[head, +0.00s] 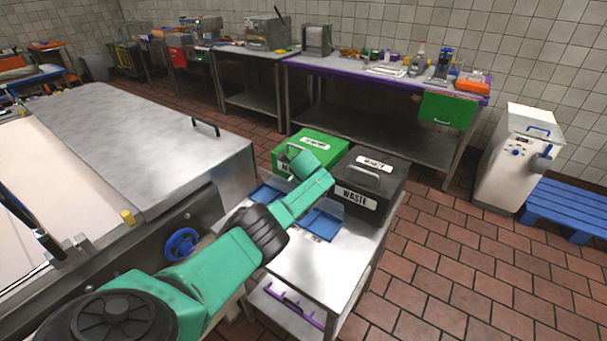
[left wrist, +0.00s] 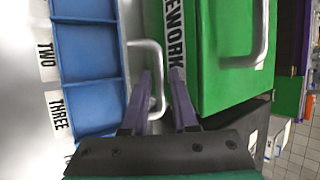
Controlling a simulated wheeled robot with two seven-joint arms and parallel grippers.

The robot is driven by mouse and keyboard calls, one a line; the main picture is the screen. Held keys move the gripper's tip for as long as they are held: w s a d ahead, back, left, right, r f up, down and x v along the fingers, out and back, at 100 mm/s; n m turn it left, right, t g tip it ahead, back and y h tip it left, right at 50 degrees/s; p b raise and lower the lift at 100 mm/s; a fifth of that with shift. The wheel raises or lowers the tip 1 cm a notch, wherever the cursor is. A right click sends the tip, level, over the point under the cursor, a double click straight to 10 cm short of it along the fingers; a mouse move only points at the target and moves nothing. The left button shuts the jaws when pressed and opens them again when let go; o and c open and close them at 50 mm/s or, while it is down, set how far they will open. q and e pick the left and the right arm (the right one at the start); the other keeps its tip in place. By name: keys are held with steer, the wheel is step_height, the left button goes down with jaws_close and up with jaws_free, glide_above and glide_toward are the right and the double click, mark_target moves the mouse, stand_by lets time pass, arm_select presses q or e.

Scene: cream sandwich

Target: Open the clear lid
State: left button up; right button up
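A blue compartment tray (left wrist: 90,52) with labels reading TWO and THREE lies left in the left wrist view; in the head view the tray (head: 322,224) sits on the steel cart. The clear lid is hard to make out over it. Its pale loop handle (left wrist: 159,62) stands at the tray's right edge. My left gripper (left wrist: 161,72) is open, one purple finger on each side of the handle's bar. I cannot tell whether either finger touches it. In the head view my arm covers part of the tray, and the fingertips are hidden. My right gripper is out of view.
A green box (head: 315,148), labelled REWORK in the wrist view, stands close beside the handle. A black WASTE box (head: 378,178) is to its right. The cart's front top (head: 310,262) is bare. A large steel machine (head: 130,140) stands at left.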

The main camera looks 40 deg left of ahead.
arm_select(q)
steer(key=p+v, duration=0.3)
steer(key=p, duration=0.1)
steer(key=shift+a+r, duration=0.15)
steer(key=shift+r, duration=0.2)
steer(key=shift+s+d+r+p, duration=0.15)
steer(key=shift+d+p, duration=0.1)
steer(key=shift+p, duration=0.15)
steer(key=shift+p+v, duration=0.9)
steer(key=shift+v, duration=0.15)
steer(key=shift+s+d+r, duration=0.2)
steer(key=shift+s, duration=0.05)
steer(key=v, duration=0.7)
steer(key=shift+s+p, duration=0.2)
steer(key=shift+p, duration=0.1)
steer(key=shift+r, duration=0.1)
steer(key=shift+d, duration=0.1)
